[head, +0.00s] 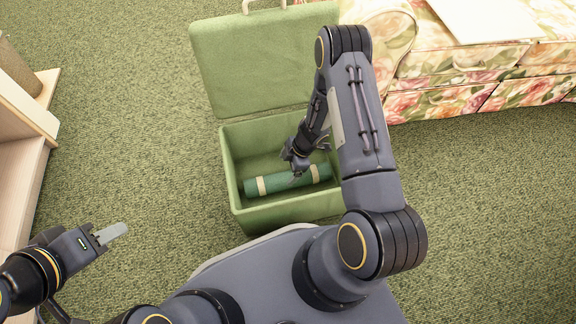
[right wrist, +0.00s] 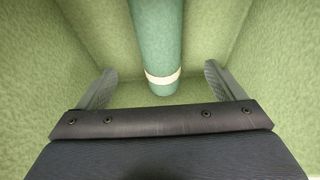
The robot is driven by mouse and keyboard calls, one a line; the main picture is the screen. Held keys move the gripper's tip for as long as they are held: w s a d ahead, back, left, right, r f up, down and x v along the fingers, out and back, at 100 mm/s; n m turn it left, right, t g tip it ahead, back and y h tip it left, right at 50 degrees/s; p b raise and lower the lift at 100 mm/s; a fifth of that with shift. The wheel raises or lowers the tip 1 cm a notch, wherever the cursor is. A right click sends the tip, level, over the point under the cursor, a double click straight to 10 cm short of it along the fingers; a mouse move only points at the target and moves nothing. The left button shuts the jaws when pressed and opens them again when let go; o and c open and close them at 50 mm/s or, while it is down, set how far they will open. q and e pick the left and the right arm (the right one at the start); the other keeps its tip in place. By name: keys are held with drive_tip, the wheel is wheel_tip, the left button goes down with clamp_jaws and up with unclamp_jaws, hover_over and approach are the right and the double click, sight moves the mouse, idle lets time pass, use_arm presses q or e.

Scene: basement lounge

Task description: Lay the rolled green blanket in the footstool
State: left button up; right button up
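The rolled green blanket (head: 288,181), with pale bands near its ends, lies inside the open green footstool (head: 232,166), along the footstool's near side. The footstool's lid (head: 262,62) stands raised at the back. My right gripper (head: 297,170) is down inside the footstool, just over the middle of the roll. In the right wrist view its two fingers are spread wide (right wrist: 160,92), and the blanket (right wrist: 158,35) and one pale band show between them, not touching either finger. My left gripper (head: 112,234) is at the lower left, away from the footstool; its fingers look close together, with nothing seen between them.
A floral sofa (head: 450,65) with a flat pale board (head: 485,18) on it stands at the upper right. A pale wooden shelf unit (head: 22,150) is at the left edge. Green carpet (head: 130,110) lies clear between the shelf and the footstool.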

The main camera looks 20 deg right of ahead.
drive_tip(key=p+v, duration=0.4)
drive_tip(key=v, duration=0.3)
drive_tip(key=shift+r, duration=0.4)
drive_tip(key=shift+d, duration=0.1)
idle(0.5)
